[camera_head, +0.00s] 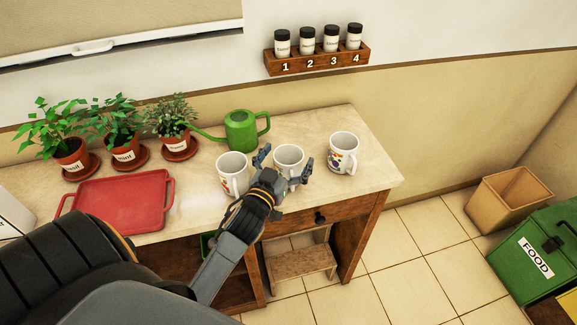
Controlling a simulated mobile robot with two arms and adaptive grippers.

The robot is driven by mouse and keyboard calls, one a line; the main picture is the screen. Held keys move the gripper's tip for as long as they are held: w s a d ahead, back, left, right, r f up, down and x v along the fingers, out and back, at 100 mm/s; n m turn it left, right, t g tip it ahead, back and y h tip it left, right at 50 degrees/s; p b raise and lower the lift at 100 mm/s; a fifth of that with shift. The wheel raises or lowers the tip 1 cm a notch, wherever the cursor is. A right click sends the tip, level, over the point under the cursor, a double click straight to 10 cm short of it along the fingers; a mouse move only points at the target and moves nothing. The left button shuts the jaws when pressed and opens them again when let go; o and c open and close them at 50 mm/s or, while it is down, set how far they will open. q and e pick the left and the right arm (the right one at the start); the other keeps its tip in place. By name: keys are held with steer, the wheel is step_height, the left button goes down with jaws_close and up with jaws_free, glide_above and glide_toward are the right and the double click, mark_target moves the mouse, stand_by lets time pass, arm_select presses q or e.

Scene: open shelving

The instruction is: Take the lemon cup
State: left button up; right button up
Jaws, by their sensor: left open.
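Three white cups stand in a row on the countertop: a left cup (231,168), a middle cup (289,155) and a right cup (344,149). The left and right cups carry small coloured prints, too small to identify. No print is visible on the middle cup, and its lower part is hidden behind my gripper, so I cannot tell which cup is the lemon one. My left gripper (284,168) is open, with its fingers spread to either side of the middle cup in the picture. I cannot tell whether they touch it. My right gripper is not in view.
A red tray (122,203) lies left on the countertop (195,207). Several potted plants and a green watering can (241,130) stand behind. A jar rack (317,61) hangs on the wall. A stool (300,262), a box (510,200) and a green bin (540,255) are on the floor.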

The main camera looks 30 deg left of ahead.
arm_select(q)
steer(key=c, duration=1.3)
steer(key=shift+c, duration=0.8)
steer(key=shift+r, duration=0.1)
